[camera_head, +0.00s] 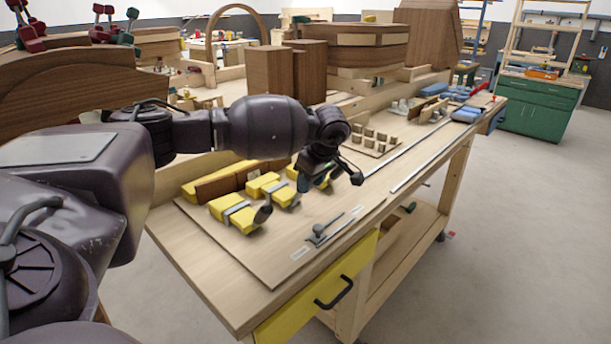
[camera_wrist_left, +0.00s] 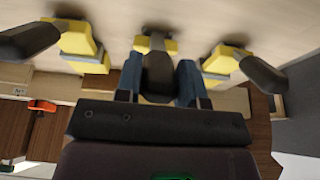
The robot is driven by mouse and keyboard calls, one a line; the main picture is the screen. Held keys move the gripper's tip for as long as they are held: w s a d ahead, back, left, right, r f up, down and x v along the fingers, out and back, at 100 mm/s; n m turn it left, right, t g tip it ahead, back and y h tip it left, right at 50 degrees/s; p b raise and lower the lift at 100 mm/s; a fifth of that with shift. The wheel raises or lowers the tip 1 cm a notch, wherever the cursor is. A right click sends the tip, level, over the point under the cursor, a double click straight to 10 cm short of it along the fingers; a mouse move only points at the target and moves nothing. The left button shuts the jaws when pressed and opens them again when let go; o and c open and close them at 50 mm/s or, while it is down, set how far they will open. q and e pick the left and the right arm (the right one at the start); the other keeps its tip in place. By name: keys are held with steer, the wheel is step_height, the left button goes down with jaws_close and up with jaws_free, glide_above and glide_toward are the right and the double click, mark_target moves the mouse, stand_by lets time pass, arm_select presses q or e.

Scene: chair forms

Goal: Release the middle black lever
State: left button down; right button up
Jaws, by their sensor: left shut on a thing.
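Three yellow clamps with black levers stand in a row on the board. In the wrist view, the middle black lever (camera_wrist_left: 158,72) lies between the two blue-grey fingers of my left gripper (camera_wrist_left: 158,84), which is shut on it. The middle yellow clamp (camera_wrist_left: 156,44) is just beyond the fingertips. The left black lever (camera_wrist_left: 28,41) and the right black lever (camera_wrist_left: 264,73) are free on either side. In the head view, my left gripper (camera_head: 312,183) is over the row and largely hides the middle lever. The nearest clamp's lever (camera_head: 263,212) sticks up. My right gripper is out of view.
The wooden workbench (camera_head: 200,258) has a yellow drawer (camera_head: 318,298) with a black handle. A small dark toggle clamp (camera_head: 320,232) sits near the front edge. Small wooden blocks (camera_head: 372,138) stand farther right. A brown wooden strip (camera_head: 216,187) lies behind the clamps.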

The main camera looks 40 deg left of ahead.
arm_select(q)
steer(key=shift+d+f+y, duration=0.3)
steer(key=shift+d+f, duration=0.05)
steer(key=shift+d, duration=0.1)
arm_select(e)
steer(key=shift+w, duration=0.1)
arm_select(q)
steer(key=shift+s, duration=0.1)
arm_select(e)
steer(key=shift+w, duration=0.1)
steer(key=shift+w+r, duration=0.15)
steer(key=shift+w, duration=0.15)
arm_select(q)
steer(key=c, duration=0.7)
jaws_free()
steer(key=shift+a, duration=0.1)
steer(key=shift+r, duration=0.35)
steer(key=v, duration=1)
steer(key=shift+d, duration=0.25)
